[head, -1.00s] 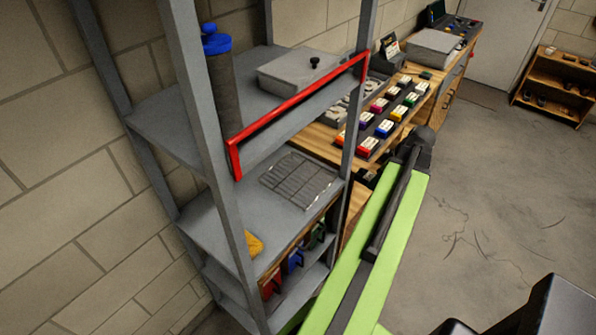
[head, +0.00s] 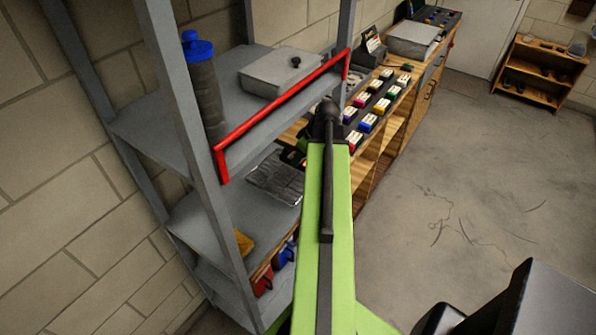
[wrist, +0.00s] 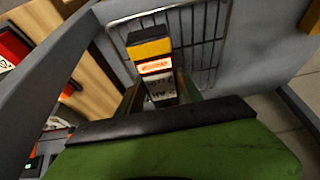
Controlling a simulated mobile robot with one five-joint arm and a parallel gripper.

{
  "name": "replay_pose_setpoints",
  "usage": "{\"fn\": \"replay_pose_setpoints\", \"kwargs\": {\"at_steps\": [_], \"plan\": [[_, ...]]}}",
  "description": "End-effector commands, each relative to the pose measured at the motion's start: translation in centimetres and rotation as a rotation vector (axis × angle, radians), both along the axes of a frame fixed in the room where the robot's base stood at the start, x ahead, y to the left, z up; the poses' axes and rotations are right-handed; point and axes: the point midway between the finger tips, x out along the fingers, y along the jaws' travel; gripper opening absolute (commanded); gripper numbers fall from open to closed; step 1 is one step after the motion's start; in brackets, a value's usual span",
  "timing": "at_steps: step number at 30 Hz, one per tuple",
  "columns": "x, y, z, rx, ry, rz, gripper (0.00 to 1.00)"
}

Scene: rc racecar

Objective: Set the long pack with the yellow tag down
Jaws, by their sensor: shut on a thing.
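The long pack (wrist: 151,50) shows in the wrist view with a dark end, a yellow band and an orange and white label. My gripper (wrist: 160,92) is shut on it. The pack is in front of a wire rack (wrist: 207,42), and I cannot tell whether they touch. The wire rack also shows in the head view (head: 272,178), on the middle shelf. In the head view my arm reaches to that shelf's right end, and its end hides most of the gripper and pack.
A red bar (head: 280,108) edges the upper shelf, above the rack. A shelf post (head: 178,90) stands to the left. A yellow item (head: 243,242) lies at the shelf's near end. A workbench with several coloured packs (head: 367,123) stands beyond. Floor at right is clear.

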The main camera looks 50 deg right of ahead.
Motion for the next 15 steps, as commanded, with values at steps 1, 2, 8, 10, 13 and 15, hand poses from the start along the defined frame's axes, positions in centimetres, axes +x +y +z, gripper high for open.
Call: {"fn": "replay_pose_setpoints", "kwargs": {"at_steps": [1,2,8,10,13,15], "plan": [[0.9,-0.1,-0.8,-0.001,-0.001,0.003,0.00],[1.2,-0.1,-0.9,-0.001,-0.001,0.002,0.00],[1.6,0.0,-0.9,0.000,-0.001,-0.001,0.00],[1.6,0.0,-1.6,0.000,-0.001,0.000,0.00],[1.6,0.1,-3.4,0.000,-0.001,0.000,0.00],[1.6,0.1,-4.7,0.000,-0.001,0.000,0.00]]}}
